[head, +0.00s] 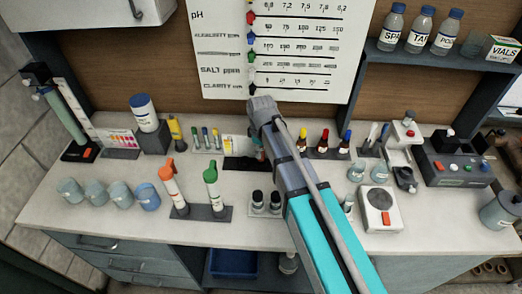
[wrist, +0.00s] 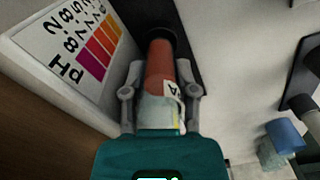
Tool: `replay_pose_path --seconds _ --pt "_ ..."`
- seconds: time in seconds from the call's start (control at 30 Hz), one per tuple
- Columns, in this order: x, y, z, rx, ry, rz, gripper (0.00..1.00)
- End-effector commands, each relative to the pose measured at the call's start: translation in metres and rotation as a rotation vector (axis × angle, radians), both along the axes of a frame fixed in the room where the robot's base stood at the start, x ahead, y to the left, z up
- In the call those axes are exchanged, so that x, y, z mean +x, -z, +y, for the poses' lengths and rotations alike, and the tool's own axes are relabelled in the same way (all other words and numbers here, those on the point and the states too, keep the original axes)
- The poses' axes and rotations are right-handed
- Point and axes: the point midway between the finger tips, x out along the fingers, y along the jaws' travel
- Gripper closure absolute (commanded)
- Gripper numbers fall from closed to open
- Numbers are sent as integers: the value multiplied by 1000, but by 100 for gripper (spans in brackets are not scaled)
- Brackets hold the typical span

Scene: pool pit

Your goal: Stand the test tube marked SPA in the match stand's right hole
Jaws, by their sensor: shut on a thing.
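My gripper (wrist: 160,92) is shut on a test tube (wrist: 159,66) with red contents in the wrist view. Its white label shows an "A"; the rest of the label is turned away. The tube's far end meets a dark round spot on the match stand's black base (wrist: 186,62); I cannot tell whether it is inside a hole. The pH colour card (wrist: 75,45) stands beside the base. In the head view the match stand (head: 236,164) is at the back middle of the bench, and my arm largely hides my gripper (head: 262,156) and the tube.
A rack of small tubes (head: 205,146) stands left of the match stand, and dropper bottles (head: 322,143) stand to the right. Orange-capped (head: 169,184) and green-capped (head: 213,186) bottles are in front. Black-capped vials (head: 258,203) stand near my arm.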

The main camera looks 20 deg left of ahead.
Motion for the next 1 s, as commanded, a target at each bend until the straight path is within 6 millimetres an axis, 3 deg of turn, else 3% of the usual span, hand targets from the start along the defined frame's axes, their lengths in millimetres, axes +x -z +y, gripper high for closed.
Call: replay_pose_path --seconds 1.0 --pt "1 19 -1 0 2 0 94"
